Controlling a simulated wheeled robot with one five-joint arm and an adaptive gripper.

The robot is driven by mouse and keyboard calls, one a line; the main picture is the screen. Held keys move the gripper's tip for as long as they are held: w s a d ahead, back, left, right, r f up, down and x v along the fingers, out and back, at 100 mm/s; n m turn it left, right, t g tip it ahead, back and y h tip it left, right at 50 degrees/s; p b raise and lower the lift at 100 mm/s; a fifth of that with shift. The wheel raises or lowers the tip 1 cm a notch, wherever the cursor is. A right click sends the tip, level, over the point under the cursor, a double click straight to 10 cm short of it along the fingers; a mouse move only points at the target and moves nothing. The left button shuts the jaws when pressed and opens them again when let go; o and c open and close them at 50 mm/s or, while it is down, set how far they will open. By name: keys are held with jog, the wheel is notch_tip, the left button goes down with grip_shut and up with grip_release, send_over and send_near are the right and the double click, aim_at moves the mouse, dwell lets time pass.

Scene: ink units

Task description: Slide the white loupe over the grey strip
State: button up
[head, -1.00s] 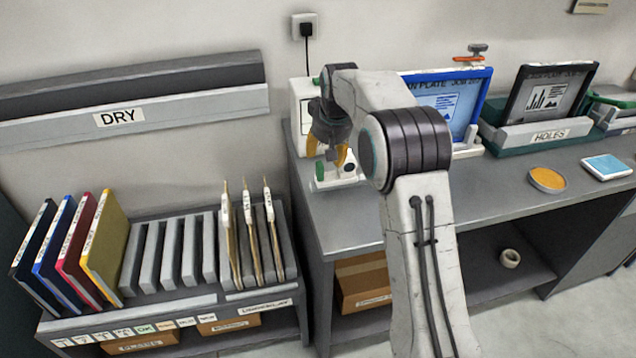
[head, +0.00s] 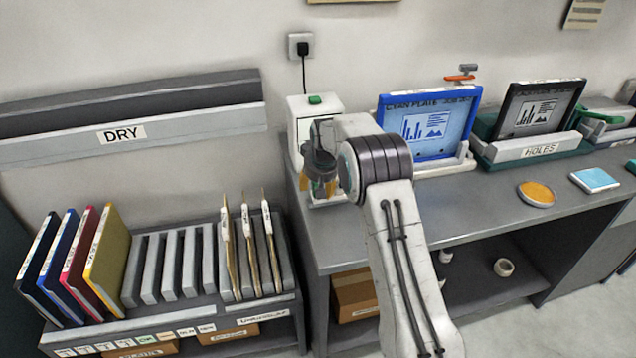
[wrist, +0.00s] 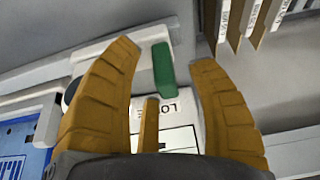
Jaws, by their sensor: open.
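I cannot make out the grey strip.
A white box with a green button (head: 303,125) stands behind my gripper. A blue-framed plate (head: 428,150) leans to its right on the bench (head: 450,205). An orange disc (head: 536,193) and blue pad lie further right. A rack with upright panels (head: 165,265) stands left.

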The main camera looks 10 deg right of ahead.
jog(key=shift+c, duration=0.4)
grip_shut()
